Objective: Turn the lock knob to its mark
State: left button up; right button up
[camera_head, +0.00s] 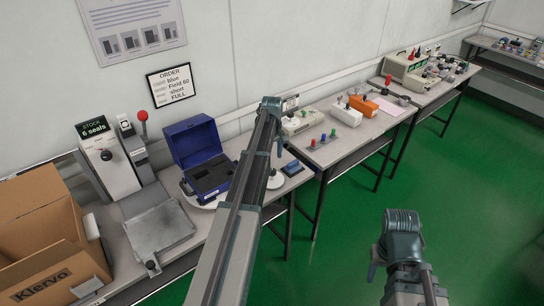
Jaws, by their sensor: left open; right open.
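A round black knob (106,154) sits on the front of a white upright machine (118,175) at the left, under a sign reading "STOCK 6 seals". I cannot tell whether this is the lock knob, and no mark is readable. My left gripper (272,107) is at the far end of the arm crossing the middle, near the back of the bench and left of a beige device (301,121). Its fingers are hard to make out; it is open and touches no knob that I can see. My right gripper (402,222) is open over the green floor, away from the benches.
An open blue case (193,143) stands beside a flat grey plate (158,228). A cardboard box (50,265) fills the lower left. An orange-topped device (361,105) and small coloured pegs (323,138) stand on the farther bench. The green floor at the right is clear.

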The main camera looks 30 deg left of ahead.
pick_arm(q)
notch_tip(320, 180, up, 7)
jog(key=p, duration=0.6)
jog(key=s+d+m, duration=0.4)
jog(key=s+d, duration=0.1)
jog(key=d, duration=0.5)
jog(key=s+d+m, duration=0.3)
jog(key=s+d, duration=0.1)
jog(key=d, duration=0.7)
jog(key=s+d+m+y, duration=0.1)
jog(key=s+d+m, duration=0.9)
jog(key=s+d, duration=0.5)
jog(key=s, duration=0.3)
jog(key=shift+s+d+r, duration=0.15)
jog(key=shift+s+d, duration=0.1)
jog(key=shift+d, duration=0.15)
